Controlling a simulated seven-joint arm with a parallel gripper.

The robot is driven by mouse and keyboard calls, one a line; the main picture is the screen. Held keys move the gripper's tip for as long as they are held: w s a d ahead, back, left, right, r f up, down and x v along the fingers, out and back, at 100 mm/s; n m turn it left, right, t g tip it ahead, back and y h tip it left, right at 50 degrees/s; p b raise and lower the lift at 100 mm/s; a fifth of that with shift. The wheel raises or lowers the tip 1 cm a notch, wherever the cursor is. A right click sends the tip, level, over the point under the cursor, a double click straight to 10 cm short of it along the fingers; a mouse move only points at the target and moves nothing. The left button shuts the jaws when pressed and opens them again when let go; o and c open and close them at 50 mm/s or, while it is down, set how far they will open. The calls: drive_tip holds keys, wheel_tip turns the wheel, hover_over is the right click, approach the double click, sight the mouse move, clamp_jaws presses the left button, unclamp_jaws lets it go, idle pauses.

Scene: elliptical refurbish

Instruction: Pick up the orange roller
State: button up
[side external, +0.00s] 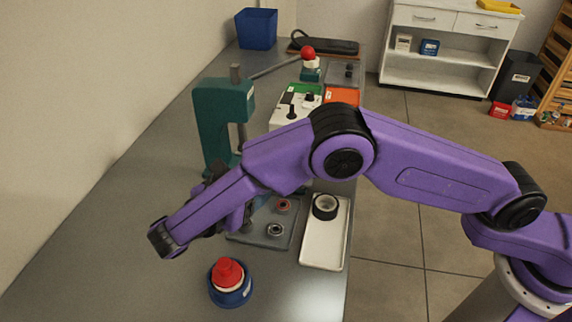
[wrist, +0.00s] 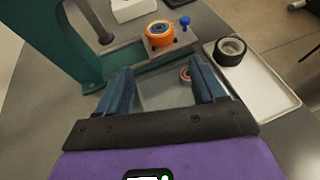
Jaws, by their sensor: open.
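The orange roller (wrist: 159,34) shows in the wrist view, a short orange ring with a dark inner part. It sits on a grey plate (wrist: 178,47) at the foot of the green press (wrist: 85,35), beside a blue knob (wrist: 185,21). My gripper (wrist: 163,76) is open and empty. Its two blue fingers are spread, and the roller is beyond the fingertips, apart from them. In the side external view my purple arm covers the roller and most of the gripper.
The green press (side external: 222,110) stands close to the arm. A white tray (side external: 322,252) holds a black ring (side external: 325,206). A grey tray (side external: 260,238) holds small bearings. A blue base with a red top (side external: 229,283) stands at the front. The bench's front left is clear.

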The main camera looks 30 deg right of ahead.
drive_tip(key=x, duration=1.7)
drive_tip(key=shift+f, duration=0.1)
drive_tip(key=shift+a, duration=0.1)
drive_tip(key=c, duration=0.7)
